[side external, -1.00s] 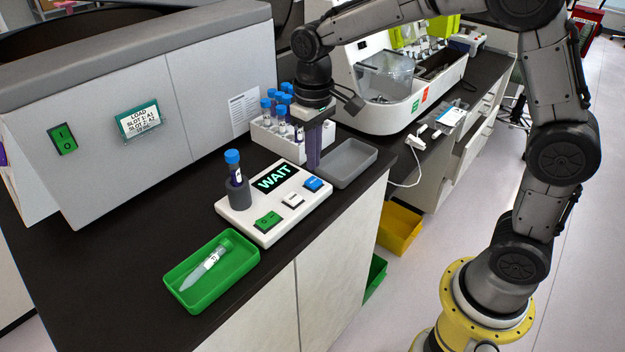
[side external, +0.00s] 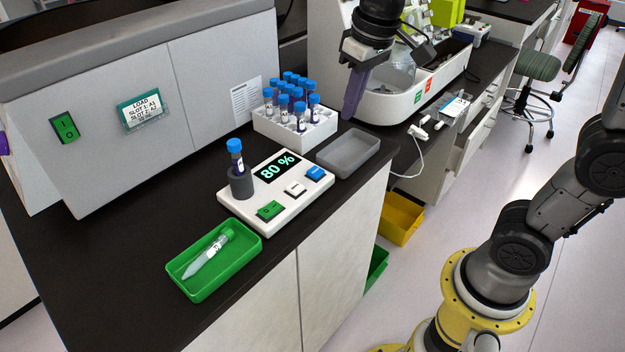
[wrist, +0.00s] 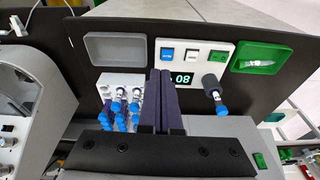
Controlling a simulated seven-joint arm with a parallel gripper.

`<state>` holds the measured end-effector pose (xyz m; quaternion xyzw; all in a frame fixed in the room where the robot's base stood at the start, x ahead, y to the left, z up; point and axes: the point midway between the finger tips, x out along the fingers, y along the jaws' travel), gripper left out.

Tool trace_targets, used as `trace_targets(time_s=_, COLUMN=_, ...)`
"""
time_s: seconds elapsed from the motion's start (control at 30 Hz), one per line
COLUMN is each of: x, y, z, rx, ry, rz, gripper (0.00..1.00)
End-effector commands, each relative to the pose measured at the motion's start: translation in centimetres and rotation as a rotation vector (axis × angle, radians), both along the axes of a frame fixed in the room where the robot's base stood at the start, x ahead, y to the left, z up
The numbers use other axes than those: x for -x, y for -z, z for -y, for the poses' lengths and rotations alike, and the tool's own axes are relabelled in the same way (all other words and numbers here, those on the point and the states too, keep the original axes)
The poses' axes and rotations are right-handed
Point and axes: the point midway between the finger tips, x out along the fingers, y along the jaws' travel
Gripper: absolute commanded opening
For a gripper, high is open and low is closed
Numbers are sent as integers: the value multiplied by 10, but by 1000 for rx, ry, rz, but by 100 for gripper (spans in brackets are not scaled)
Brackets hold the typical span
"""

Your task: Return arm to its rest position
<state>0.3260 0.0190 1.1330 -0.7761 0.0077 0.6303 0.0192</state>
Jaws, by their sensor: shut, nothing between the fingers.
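My gripper (side external: 352,95) is raised above the back of the bench in the side view, near the grey tray and the white machine. Its purple fingers are together with nothing between them. In the wrist view the fingers (wrist: 162,75) point over the bench. A blue-capped tube (side external: 235,158) stands upright in the dark holder (side external: 241,184) on the white control panel (side external: 289,210). The panel display (side external: 277,167) reads "80 %".
A white rack (side external: 318,134) holds several blue-capped tubes. An empty grey tray (side external: 349,168) lies beside it. A green tray (side external: 248,245) holds a green-capped tube (side external: 207,255). A white machine (side external: 385,107) stands behind. The floor at right is clear around a chair (side external: 538,66).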

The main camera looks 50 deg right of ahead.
Motion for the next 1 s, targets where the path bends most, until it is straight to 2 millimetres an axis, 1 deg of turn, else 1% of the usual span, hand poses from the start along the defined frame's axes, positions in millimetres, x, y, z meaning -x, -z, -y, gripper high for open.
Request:
trace_targets(time_s=0.03, x=20, y=-9, z=4, rx=-1, ry=5, rz=43, gripper=0)
trace_targets(time_s=0.1, x=46, y=-15, z=8, rx=-2, ry=8, rz=93, gripper=0)
trace_targets(time_s=0.17, x=69, y=-16, z=12, rx=-1, ry=10, rz=136, gripper=0)
trace_targets(time_s=0.2, x=83, y=-16, z=14, rx=0, ry=10, rz=164, gripper=0)
trace_targets(time_s=0.3, x=117, y=-7, z=17, rx=5, ry=8, rz=227, gripper=0)
trace_targets(time_s=0.4, x=144, y=9, z=19, rx=12, ry=2, rz=271, gripper=0)
trace_targets(time_s=0.43, x=149, y=15, z=19, rx=13, ry=-1, rz=279, gripper=0)
trace_targets(time_s=0.53, x=161, y=30, z=20, rx=18, ry=-12, rz=288, gripper=0)
trace_targets(time_s=0.6, x=164, y=40, z=20, rx=20, ry=-20, rz=278, gripper=0)
trace_targets(time_s=0.67, x=165, y=44, z=20, rx=23, ry=-26, rz=274, gripper=0)
trace_targets(time_s=1.0, x=162, y=42, z=20, rx=26, ry=-33, rz=285, gripper=0)
